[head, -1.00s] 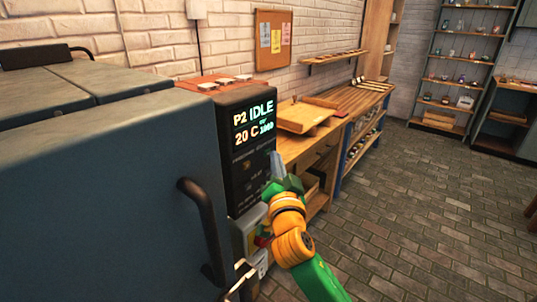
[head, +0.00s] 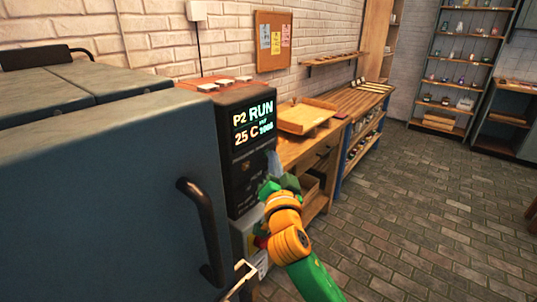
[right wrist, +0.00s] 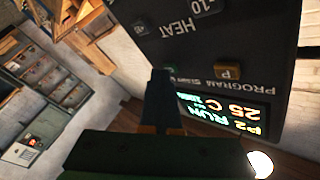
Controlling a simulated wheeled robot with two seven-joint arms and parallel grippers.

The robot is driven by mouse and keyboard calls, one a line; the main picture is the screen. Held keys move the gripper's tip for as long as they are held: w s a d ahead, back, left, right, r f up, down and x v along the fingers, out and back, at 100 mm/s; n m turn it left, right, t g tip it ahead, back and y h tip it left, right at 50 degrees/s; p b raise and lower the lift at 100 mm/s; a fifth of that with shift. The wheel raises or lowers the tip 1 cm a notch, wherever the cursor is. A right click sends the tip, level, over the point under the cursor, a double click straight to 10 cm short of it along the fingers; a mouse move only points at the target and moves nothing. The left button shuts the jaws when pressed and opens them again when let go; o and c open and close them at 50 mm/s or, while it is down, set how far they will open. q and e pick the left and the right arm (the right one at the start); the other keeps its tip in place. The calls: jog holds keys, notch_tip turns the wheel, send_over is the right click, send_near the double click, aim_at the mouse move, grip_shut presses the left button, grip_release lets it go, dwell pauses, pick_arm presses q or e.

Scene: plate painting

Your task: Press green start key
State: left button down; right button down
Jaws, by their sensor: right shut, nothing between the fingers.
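The control panel (head: 250,175) is a dark box beside the blue-grey kiln (head: 110,190). Its display (head: 254,124) reads P2 RUN and 25 C. My right gripper (head: 272,163) is shut and empty, with its tips close to the panel's right side. The right wrist view shows the shut fingers (right wrist: 160,98) in front of the panel face. A small green key (right wrist: 198,71), apparently the start key, shows just beside the fingertips, next to an amber P key (right wrist: 227,72). I cannot tell whether the fingertips touch the green key. My left gripper is not identifiable in view.
The kiln's dark door handle (head: 203,230) stands out left of my right arm. A wooden bench (head: 320,140) with a tray (head: 303,118) runs behind the panel. Shelves (head: 465,65) stand at the far right. The brick floor (head: 430,200) is clear.

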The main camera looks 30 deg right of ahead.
jog(key=shift+s, duration=0.15)
jog(key=shift+s+d, duration=0.3)
jog(key=shift+s, duration=0.25)
jog(key=s, duration=0.1)
jog(key=s+d, duration=0.1)
jog(key=s, duration=0.1)
jog(key=s+d+p, duration=0.1)
jog(key=shift+s, duration=0.3)
jog(key=shift+f, duration=0.15)
dwell(0.7)
